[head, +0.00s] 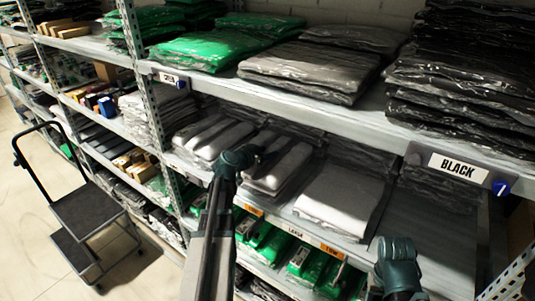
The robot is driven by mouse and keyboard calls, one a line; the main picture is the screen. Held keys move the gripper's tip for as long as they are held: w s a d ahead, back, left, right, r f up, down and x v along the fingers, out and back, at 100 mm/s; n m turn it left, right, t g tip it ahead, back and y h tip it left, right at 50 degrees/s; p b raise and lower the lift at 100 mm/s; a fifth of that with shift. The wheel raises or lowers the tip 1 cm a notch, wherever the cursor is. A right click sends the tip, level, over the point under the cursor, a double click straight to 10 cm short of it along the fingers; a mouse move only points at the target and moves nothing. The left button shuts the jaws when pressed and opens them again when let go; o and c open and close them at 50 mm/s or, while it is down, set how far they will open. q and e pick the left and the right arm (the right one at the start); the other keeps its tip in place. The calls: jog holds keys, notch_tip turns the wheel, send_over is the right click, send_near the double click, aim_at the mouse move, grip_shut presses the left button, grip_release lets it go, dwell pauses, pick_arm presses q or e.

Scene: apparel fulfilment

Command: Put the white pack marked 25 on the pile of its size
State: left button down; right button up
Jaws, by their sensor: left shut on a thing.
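My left gripper (258,153) reaches into the middle shelf. It is shut on the near edge of a white pack (279,167), which lies among other white and grey packs. I cannot read a 25 on any pack. A flat pile of white packs (340,198) lies to the right, and another group of white packs (214,138) lies to the left. My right gripper (398,262) is low at the front right, in front of the shelf. Its fingers are not clear, and nothing shows in it.
The upper shelf holds green packs (205,48), grey packs (310,68) and black packs (465,75); its front edge overhangs the middle shelf. A BLACK label (458,167) hangs at right. Green packs (265,238) lie below.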

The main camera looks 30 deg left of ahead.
aim_at(247, 170)
pick_arm(q)
jog(key=shift+c, duration=1)
grip_release()
jog(key=shift+f, duration=0.1)
jog(key=shift+r+p, duration=0.3)
jog(key=p+v, duration=0.4)
jog(key=v, duration=0.8)
jog(key=shift+f, duration=0.15)
